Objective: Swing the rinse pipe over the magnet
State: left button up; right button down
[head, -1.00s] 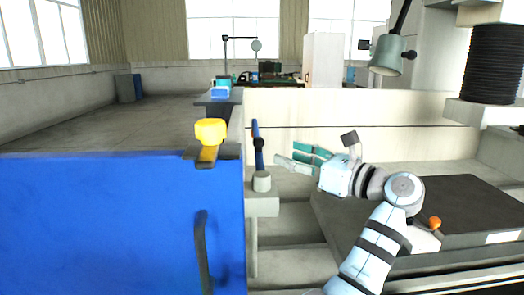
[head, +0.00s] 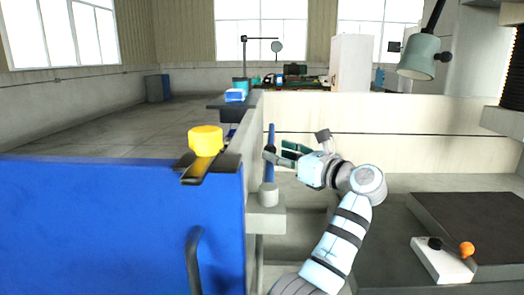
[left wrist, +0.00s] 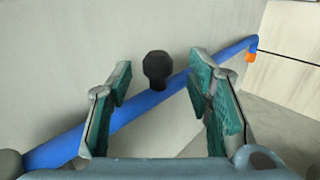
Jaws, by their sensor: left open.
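The blue rinse pipe (head: 270,140) rises from a pale round post (head: 268,195) beside the blue door in the head view. It crosses the left wrist view diagonally (left wrist: 150,100) and bends down to an orange tip (left wrist: 250,56). A black knob (left wrist: 157,68) shows near the pipe. My left gripper (head: 277,153) is open at the pipe. In the left wrist view its fingers (left wrist: 160,62) stand apart with the knob and part of the pipe showing between them; contact cannot be told. I cannot identify the magnet for certain. My right gripper is not in view.
A lamp (head: 418,55) hangs above.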

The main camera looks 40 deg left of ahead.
pick_arm(q)
jog(key=shift+w+a, duration=0.15)
jog(key=shift+a, duration=0.55)
jog(key=shift+a+r, duration=0.1)
jog(key=shift+a, duration=0.3)
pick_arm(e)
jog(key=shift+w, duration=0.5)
pick_arm(q)
grip_shut()
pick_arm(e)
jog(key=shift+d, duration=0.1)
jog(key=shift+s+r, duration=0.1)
